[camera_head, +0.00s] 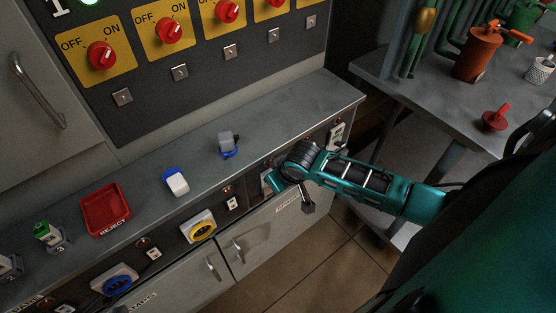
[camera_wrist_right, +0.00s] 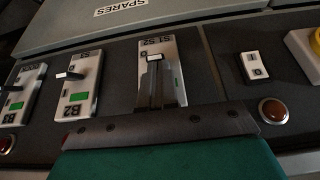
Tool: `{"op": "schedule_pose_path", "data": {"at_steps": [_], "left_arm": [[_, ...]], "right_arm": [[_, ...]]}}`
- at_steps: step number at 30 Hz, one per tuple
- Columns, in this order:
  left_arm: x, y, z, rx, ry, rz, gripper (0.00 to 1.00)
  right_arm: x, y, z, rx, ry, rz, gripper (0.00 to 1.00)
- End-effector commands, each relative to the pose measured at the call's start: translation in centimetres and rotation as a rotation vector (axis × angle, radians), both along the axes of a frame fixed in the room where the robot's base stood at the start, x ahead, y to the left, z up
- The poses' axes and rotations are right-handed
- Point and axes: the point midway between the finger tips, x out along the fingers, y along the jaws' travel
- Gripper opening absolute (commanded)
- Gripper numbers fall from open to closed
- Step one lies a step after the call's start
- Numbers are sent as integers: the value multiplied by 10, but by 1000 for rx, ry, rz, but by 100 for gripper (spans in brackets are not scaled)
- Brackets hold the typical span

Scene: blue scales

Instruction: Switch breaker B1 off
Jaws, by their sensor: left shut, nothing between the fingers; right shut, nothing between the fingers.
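In the right wrist view, a pale breaker (camera_wrist_right: 171,52) stands in the middle of the dark panel. Its name is hidden, so I cannot read whether it is B1. My right gripper (camera_wrist_right: 160,88) is shut and lies in front of it, close to its white lever tip (camera_wrist_right: 155,57); I cannot tell whether they touch. A little green shows beside the fingers. Breaker B2 (camera_wrist_right: 78,88) and breaker B3 (camera_wrist_right: 22,95) are to the left, with green windows. In the head view, the teal arm from the right reaches the front panel. I cannot make out my left gripper.
A grey counter (camera_head: 300,112) carries a red reject tray (camera_head: 106,212), a blue-white block (camera_head: 175,181) and a grey-blue piece (camera_head: 228,143). A yellow socket (camera_head: 198,227) is left along the panel. Red rotary switches (camera_head: 102,55) are above. A side table (camera_head: 430,95) stands right.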

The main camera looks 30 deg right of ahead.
Motion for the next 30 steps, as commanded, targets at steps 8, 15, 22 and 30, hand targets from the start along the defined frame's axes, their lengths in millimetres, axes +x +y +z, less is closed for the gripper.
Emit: {"op": "schedule_pose_path", "data": {"at_steps": [8,15,22,30], "left_arm": [[1,0,3,0,-3,1,0],[3,0,5,0,-6,0,0],[3,0,-6,0,-6,0,0],[3,0,-21,0,-6,0,0]], "right_arm": [[-3,0,-2,4,-48,-1,0],[-10,0,-7,15,-156,-2,0],[-19,0,-21,33,-354,-5,0],[-24,-1,-31,49,-587,-7,0]]}}
